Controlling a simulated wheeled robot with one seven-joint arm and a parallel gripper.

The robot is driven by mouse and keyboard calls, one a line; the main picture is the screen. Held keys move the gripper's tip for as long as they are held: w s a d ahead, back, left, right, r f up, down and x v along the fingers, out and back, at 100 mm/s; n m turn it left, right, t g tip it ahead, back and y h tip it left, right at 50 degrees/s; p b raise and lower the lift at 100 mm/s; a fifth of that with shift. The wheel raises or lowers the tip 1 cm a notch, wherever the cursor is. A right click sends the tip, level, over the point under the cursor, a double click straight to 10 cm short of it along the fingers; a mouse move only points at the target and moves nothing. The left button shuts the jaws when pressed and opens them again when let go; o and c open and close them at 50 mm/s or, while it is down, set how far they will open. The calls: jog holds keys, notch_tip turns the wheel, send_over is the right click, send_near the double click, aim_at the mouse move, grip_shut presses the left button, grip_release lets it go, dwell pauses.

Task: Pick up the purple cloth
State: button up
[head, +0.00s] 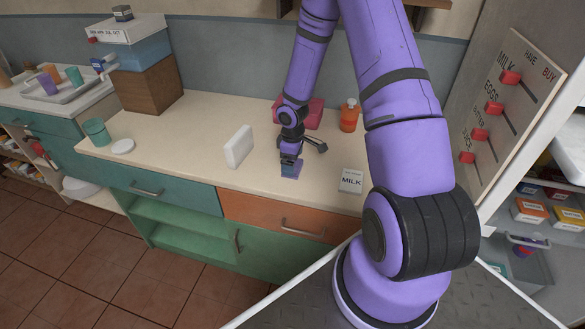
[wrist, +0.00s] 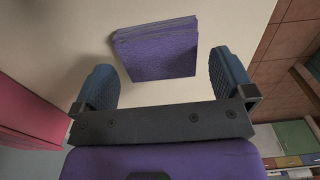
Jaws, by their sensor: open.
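The purple cloth (wrist: 160,52) is a folded, layered square lying flat on the cream counter. In the wrist view it lies just ahead of my gripper (wrist: 162,85), roughly between the lines of its two blue fingers and apart from both. My gripper is open and empty. In the head view my gripper (head: 290,163) hangs low over the middle of the counter, and the cloth (head: 291,172) shows only as a small purple patch at the fingertips, partly hidden by them.
A white upright block (head: 239,147) stands left of my gripper. A red object (head: 313,115) and an orange bottle (head: 349,116) stand behind. A teal cup (head: 96,132) and white disc (head: 122,146) sit at the far left. The counter's front edge is close.

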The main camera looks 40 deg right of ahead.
jog(key=shift+f, duration=1.2)
jog(key=c, duration=0.8)
jog(key=shift+r, duration=0.15)
jog(key=shift+r, duration=1.7)
jog(key=s+a+r, duration=0.1)
jog(key=s+a, duration=0.8)
jog(key=s, duration=0.4)
jog(key=shift+s+r, duration=0.15)
jog(key=w+m, duration=0.1)
jog(key=w, duration=0.3)
jog(key=w+m, duration=0.2)
jog(key=w, duration=0.2)
jog(key=shift+w, duration=0.4)
jog(key=w+a+m, duration=0.1)
jog(key=w, duration=0.2)
jog(key=w+a+r+m, duration=0.1)
jog(key=w+m, duration=0.1)
jog(key=w, duration=0.2)
jog(key=w+a+m, duration=0.1)
jog(key=w+a, duration=0.1)
jog(key=w, duration=0.1)
jog(key=shift+w+r+m, duration=0.25)
jog(key=shift+r+m, duration=0.05)
jog(key=shift+r, duration=0.1)
